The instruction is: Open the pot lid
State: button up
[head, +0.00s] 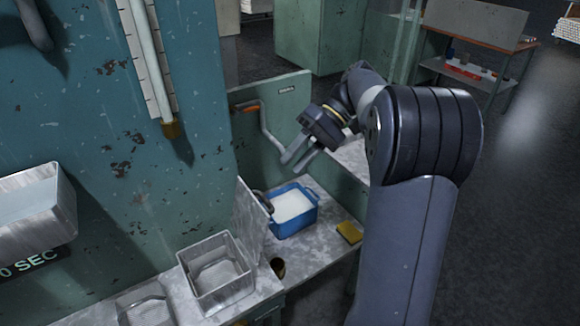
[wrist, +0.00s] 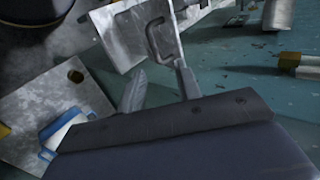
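The pot (head: 240,290) is a square metal box, open at the top, on the grey bench in the head view. Its flat metal lid (head: 250,228) stands steeply raised at the pot's right edge, with a dark handle (head: 263,201) on its right face. The lid (wrist: 124,40) and handle (wrist: 158,42) also show in the wrist view, beyond the fingers. My gripper (head: 297,158) is above and right of the lid, over the blue tub. Its fingers (wrist: 161,70) are apart with nothing held between them. The handle appears clear of the fingers.
A blue tub (head: 296,224) with white contents stands right of the lid. A yellow block (head: 349,232) lies farther right. A bent crank (head: 264,128) is on the green panel behind. A metal basin (head: 35,215) and a wire basket (head: 146,308) are at the left.

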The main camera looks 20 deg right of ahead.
aim_at(256, 219)
jog(key=shift+c, duration=0.3)
jog(key=shift+d+f, duration=0.1)
jog(key=shift+c, duration=0.7)
jog(key=shift+s+d+f+t+b, duration=0.1)
jog(key=shift+d+t+b, duration=0.2)
jog(key=shift+b, duration=0.55)
jog(key=shift+c, duration=0.7)
jog(key=s+d+t+b, duration=0.1)
jog(key=b, duration=0.1)
jog(key=s+d+t+h+b, duration=0.1)
jog(key=b, duration=0.1)
jog(key=d+t+h+b, duration=0.1)
jog(key=t+b, duration=0.1)
jog(key=b, duration=0.1)
jog(key=shift+s+d+r+n, duration=0.2)
jog(key=shift+s+r+n, duration=0.05)
jog(key=shift+s+n, duration=0.15)
grip_shut()
jog(key=a+f+t, duration=0.1)
jog(key=a+f, duration=0.5)
jog(key=a, duration=0.2)
jog(key=shift+w+a+f+h+b, duration=0.15)
jog(key=shift+a+f+h+b, duration=0.15)
jog(key=shift+a+b, duration=0.1)
